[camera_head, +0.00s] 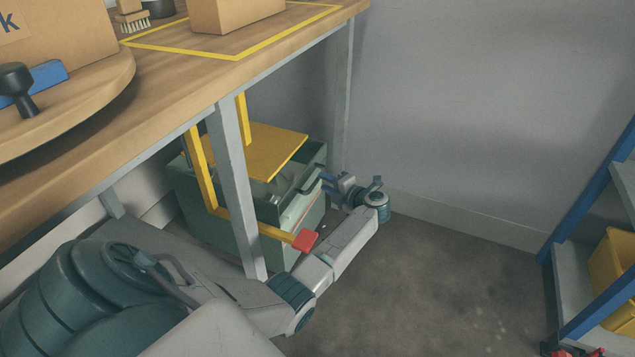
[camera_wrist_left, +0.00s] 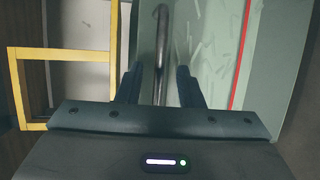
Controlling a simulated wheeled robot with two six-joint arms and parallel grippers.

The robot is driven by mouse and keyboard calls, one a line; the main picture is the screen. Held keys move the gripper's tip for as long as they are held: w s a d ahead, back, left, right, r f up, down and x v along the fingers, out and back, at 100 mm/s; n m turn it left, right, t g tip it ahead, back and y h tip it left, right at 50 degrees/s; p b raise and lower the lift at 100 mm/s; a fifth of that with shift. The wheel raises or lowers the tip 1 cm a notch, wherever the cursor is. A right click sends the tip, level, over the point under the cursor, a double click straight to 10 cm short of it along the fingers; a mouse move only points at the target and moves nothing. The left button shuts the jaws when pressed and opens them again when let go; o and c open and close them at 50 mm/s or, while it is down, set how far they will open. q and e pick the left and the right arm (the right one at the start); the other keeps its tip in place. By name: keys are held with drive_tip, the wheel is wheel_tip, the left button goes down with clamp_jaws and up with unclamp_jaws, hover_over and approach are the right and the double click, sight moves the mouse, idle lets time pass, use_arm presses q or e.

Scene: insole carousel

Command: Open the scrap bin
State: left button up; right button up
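The scrap bin (camera_head: 205,219) is a green box on the floor under the workbench, with a red stripe along its front side. A yellow plate (camera_head: 262,150) lies above its top, and something pale grey shows below the plate's edge. My left gripper (camera_head: 328,181) is at the bin's right side, beside a dark bar handle (camera_head: 309,178). In the left wrist view the handle (camera_wrist_left: 161,45) runs between the two parted fingers of my left gripper (camera_wrist_left: 160,82); I see gaps on both sides of it. My right gripper is not in view.
A yellow bracket (camera_head: 205,185) with a red end block (camera_head: 305,240) stands in front of the bin, near a grey table leg (camera_head: 235,185). The workbench (camera_head: 180,85) hangs over the bin. A blue-framed shelf (camera_head: 590,200) stands right. The floor between is clear.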

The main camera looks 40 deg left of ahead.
sight(318, 179)
use_arm(q)
drive_tip(key=shift+b+x, duration=0.55)
drive_tip(key=shift+x, duration=1.7)
drive_tip(key=shift+c, duration=0.4)
clamp_jaws()
